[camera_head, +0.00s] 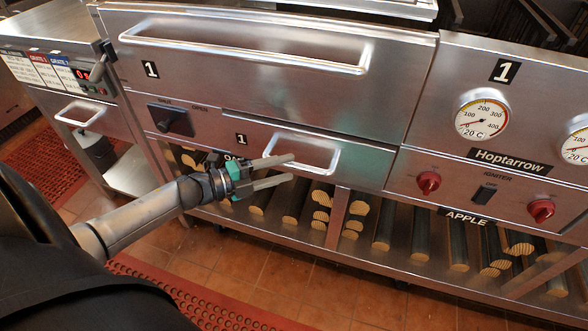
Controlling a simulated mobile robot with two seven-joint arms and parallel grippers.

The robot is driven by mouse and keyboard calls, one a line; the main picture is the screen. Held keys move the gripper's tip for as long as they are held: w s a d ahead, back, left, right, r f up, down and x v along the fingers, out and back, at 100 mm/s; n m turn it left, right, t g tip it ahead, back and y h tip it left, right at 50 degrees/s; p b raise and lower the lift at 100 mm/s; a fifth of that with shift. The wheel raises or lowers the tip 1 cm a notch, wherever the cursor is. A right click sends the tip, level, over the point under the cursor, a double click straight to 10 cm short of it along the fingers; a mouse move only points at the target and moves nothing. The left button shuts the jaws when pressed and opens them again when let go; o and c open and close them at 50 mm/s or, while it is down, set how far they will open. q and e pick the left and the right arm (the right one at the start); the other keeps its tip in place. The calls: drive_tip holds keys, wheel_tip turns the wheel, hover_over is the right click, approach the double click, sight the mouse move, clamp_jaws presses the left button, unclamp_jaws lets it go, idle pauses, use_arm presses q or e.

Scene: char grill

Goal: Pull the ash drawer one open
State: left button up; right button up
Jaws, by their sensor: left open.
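The ash drawer one (362,168) is a low steel drawer front in the middle of the grill, under a larger drawer. A "1" label sits at its upper left. It looks shut, about flush with the panel. Its handle (336,158) is a pale, rounded metal loop. My left gripper (292,168) comes in from the left with its two fingers pointing right. It is open and empty, with its fingertips in front of the handle's lower left part in the picture. I cannot tell whether they touch it. My right gripper is out of view.
A large drawer (200,75) with a long bar handle is above. A knob (173,121) is to the left. Red knobs (428,182) and temperature gauges (481,114) are at the right. Logs (385,225) fill the shelf below. A red mat (180,295) lies on the tiled floor.

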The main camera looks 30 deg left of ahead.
sight(290, 167)
use_arm(q)
drive_tip(key=shift+b+x, duration=0.35)
drive_tip(key=shift+x, duration=1.25)
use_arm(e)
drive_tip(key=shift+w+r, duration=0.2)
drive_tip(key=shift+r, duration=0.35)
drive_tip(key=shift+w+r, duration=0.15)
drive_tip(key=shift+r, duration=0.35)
use_arm(q)
clamp_jaws()
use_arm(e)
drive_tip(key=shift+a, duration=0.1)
